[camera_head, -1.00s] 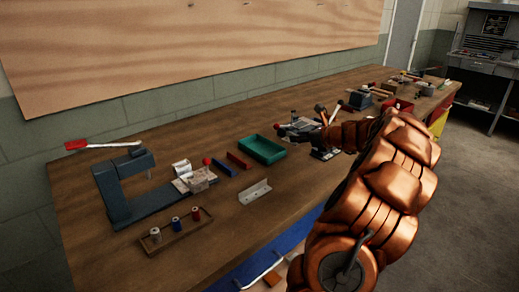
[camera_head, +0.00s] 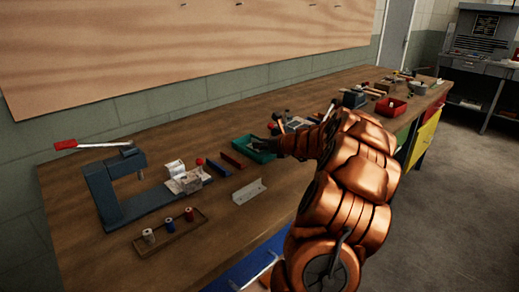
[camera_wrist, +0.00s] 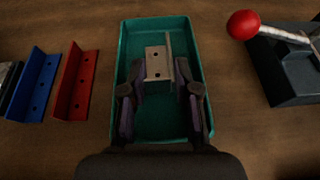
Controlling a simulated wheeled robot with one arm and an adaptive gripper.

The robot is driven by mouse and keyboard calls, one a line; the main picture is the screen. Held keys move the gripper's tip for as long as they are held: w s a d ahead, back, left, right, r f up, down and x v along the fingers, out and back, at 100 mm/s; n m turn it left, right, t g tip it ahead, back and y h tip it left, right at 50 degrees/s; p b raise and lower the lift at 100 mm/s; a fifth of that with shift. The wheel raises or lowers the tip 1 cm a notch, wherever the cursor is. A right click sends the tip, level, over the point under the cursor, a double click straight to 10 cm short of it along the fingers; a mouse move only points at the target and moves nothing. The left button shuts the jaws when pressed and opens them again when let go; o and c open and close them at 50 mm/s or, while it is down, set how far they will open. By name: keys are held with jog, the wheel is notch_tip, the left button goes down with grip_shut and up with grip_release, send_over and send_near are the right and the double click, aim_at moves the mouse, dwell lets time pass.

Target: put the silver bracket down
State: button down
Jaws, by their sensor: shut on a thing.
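The silver bracket (camera_wrist: 157,65) is an L-shaped piece with two holes in its flat face. In the wrist view it sits between the fingertips of my gripper (camera_wrist: 161,85), which is shut on it. The bracket and fingers appear over the green tray (camera_wrist: 125,55); I cannot tell whether the bracket touches the tray floor. In the head view my gripper (camera_head: 276,146) is at the right part of the green tray (camera_head: 240,143), and the bracket cannot be made out there.
A red bracket (camera_wrist: 75,85) and a blue bracket (camera_wrist: 36,85) lie left of the tray. A dark device with a red-knobbed lever (camera_wrist: 243,25) stands at the right. Another pale bracket (camera_head: 249,191) lies on the bench nearer the front. A spool rack (camera_head: 170,233) is at front left.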

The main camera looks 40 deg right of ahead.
jog(key=shift+f, duration=0.35)
jog(key=shift+f, duration=0.15)
jog(key=c, duration=0.9)
grip_release()
jog(key=shift+o, duration=0.2)
jog(key=shift+r, duration=0.2)
jog(key=v, duration=1.2)
jog(key=shift+f+p, duration=0.1)
jog(key=shift+p, duration=0.25)
